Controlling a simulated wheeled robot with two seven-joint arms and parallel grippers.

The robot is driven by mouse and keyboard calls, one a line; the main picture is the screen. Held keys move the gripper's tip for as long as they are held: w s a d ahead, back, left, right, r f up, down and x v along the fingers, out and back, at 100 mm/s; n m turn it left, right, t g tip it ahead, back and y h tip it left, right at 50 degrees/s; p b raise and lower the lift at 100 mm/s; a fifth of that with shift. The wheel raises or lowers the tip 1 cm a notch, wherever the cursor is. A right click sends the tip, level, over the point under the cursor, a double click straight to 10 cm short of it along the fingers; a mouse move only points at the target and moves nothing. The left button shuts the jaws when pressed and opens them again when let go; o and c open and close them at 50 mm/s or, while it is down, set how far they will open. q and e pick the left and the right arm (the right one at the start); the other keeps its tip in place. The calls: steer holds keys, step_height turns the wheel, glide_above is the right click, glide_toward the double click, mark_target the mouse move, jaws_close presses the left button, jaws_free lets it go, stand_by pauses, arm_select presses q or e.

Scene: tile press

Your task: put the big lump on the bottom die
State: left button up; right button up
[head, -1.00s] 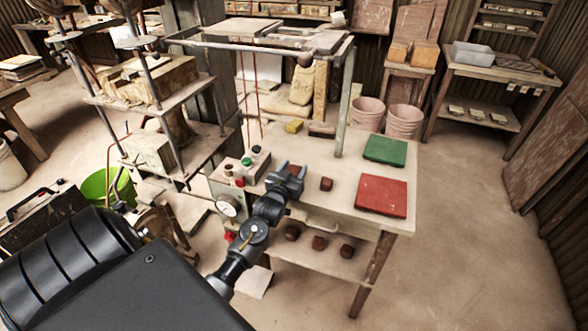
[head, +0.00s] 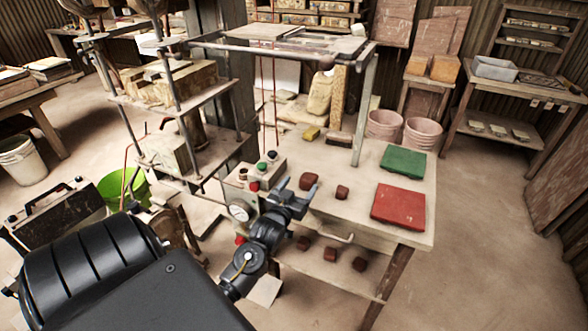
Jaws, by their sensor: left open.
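The big lump (head: 308,181), a dark reddish-brown block, sits on the worktable just beyond my left gripper's fingertips. My left gripper (head: 297,189) is open and empty, at the near left side of the table; I cannot tell its height or whether it touches the lump. A smaller brown lump (head: 342,192) lies to the right of the big one. The press (head: 178,105) stands at the left, with a pale block (head: 182,84) on its upper plate. I cannot tell for sure which part is the bottom die. My right gripper is not in view.
A control box (head: 256,172) with buttons and a gauge (head: 240,211) stand left of the gripper. A red slab (head: 398,206) and a green slab (head: 403,161) lie at the table's right. Several lumps (head: 330,253) rest on the lower shelf. A metal frame (head: 366,110) rises over the table's back.

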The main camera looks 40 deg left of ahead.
mark_target(304, 190)
arm_select(q)
steer(key=v, duration=0.4)
steer(key=shift+s+d, duration=0.1)
steer(key=shift+s, duration=0.05)
steer(key=shift+o, duration=0.4)
steer(key=s+b, duration=0.1)
steer(key=s+d, duration=0.1)
steer(key=s+f+b, duration=0.1)
steer(key=shift+d+b, duration=0.3)
steer(key=shift+d, duration=0.05)
steer(key=p+x, duration=0.1)
steer(key=x, duration=0.4)
steer(key=shift+w+a+r, duration=0.1)
steer(key=shift+w+r, duration=0.1)
steer(key=shift+w, duration=0.1)
steer(key=shift+p+x, duration=0.85)
steer(key=shift+x, duration=1.75)
steer(key=c, duration=1.3)
steer(key=shift+r, duration=0.15)
